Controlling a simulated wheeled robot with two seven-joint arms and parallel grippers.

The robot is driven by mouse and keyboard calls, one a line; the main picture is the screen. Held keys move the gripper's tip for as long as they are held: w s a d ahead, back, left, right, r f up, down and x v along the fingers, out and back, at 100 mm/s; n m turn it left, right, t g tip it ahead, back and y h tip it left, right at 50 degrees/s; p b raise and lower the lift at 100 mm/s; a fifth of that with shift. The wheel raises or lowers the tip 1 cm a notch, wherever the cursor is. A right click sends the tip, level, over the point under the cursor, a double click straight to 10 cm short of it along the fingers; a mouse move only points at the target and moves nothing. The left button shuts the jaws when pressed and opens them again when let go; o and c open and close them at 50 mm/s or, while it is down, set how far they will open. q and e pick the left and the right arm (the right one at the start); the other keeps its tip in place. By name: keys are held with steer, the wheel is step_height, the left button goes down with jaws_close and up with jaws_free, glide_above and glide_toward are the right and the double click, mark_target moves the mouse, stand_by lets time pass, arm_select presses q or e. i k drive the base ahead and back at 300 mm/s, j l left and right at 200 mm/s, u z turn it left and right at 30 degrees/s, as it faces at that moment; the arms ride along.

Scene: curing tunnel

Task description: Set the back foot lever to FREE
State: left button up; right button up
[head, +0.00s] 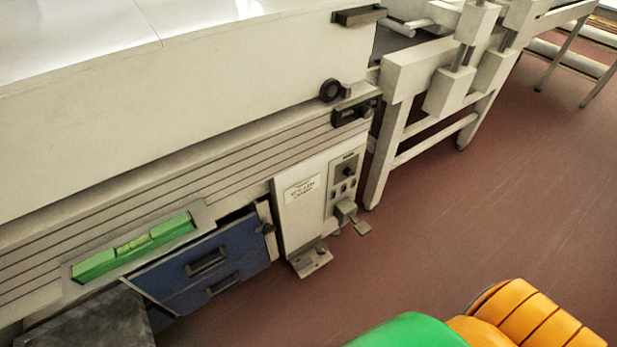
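Two foot levers show low on the cream control cabinet (305,200) of the long machine. One grey foot lever (312,262) sticks out near the floor at the cabinet's lower front. Another lever with a flat pedal (362,229) sticks out at its right side, below a small panel. I cannot tell which of them is the back one. No FREE marking is readable, so their settings cannot be told. Neither of my grippers is in view.
Blue drawers (205,262) and a green bar (135,247) are left of the cabinet. A cream frame on legs (437,137) stands behind it. The reddish floor (450,230) to the right is clear. A green and orange rounded shape (500,322) fills the bottom right; I cannot tell what it is.

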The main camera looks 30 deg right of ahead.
mark_target(307, 261)
steer(key=z, duration=0.75)
